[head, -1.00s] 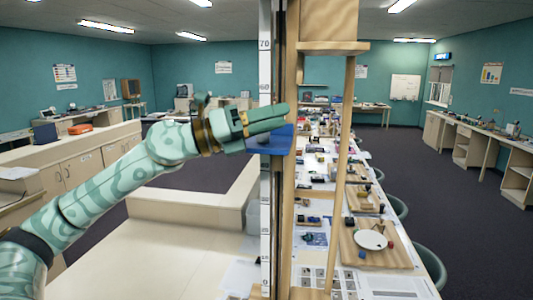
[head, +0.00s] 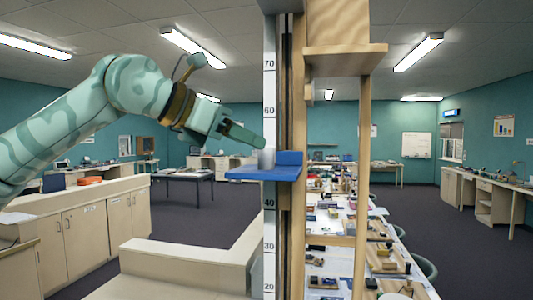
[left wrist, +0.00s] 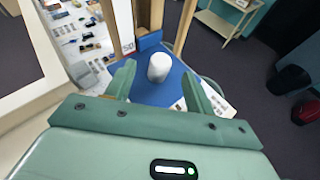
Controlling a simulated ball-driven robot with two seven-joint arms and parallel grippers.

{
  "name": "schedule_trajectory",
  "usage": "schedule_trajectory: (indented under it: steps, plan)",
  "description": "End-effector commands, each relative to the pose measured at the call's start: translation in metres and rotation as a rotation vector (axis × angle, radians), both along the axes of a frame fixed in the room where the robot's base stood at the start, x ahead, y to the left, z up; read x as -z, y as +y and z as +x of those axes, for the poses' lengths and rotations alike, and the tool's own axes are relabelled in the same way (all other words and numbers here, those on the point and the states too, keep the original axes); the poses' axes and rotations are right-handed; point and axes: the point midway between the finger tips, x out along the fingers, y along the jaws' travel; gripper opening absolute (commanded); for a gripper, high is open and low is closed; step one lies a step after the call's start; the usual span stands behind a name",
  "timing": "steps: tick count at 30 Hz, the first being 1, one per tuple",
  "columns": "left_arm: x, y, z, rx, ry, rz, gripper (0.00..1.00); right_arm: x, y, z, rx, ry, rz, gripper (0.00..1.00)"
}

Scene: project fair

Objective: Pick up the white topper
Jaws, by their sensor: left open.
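The white topper (head: 266,160) is a small upright cylinder standing on a blue shelf (head: 258,175) fixed to the tall ruled post. In the left wrist view the topper (left wrist: 158,68) stands on the bare blue surface (left wrist: 150,95) between the two finger ends. My left gripper (head: 254,139) comes in from the upper left and slants down, its fingertips just above and beside the topper. The left wrist view shows its green fingers (left wrist: 158,76) spread, with a gap on both sides of the topper. My right gripper is not in view.
The ruled post (head: 269,110) and a wooden frame (head: 346,50) stand directly beside the shelf. A long table (head: 335,268) with many small items lies behind the frame. Low cabinets (head: 85,225) stand at left. The air left of the shelf is clear below my arm.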

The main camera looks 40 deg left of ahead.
Motion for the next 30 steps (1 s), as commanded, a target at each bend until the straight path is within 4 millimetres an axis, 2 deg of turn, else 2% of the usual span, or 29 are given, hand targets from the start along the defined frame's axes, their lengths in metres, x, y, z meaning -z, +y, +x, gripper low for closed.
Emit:
schedule_trajectory:
  steps: [5, 15, 23, 28, 30]
  plan:
    - [0.006, -0.003, 0.012, 0.001, 0.000, 0.000, 0.54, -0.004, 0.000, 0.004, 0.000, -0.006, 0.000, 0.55]
    - [0.028, -0.011, 0.052, 0.000, 0.001, -0.001, 0.54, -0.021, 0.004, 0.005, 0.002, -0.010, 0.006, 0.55]
    - [0.030, -0.012, 0.055, 0.000, -0.002, -0.001, 0.54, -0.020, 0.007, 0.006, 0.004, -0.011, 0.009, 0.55]
    - [0.029, -0.012, 0.055, 0.000, -0.002, -0.001, 0.07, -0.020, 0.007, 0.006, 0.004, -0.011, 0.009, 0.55]
    - [0.029, -0.012, 0.055, 0.000, -0.002, -0.001, 0.06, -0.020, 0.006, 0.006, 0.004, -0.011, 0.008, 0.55]
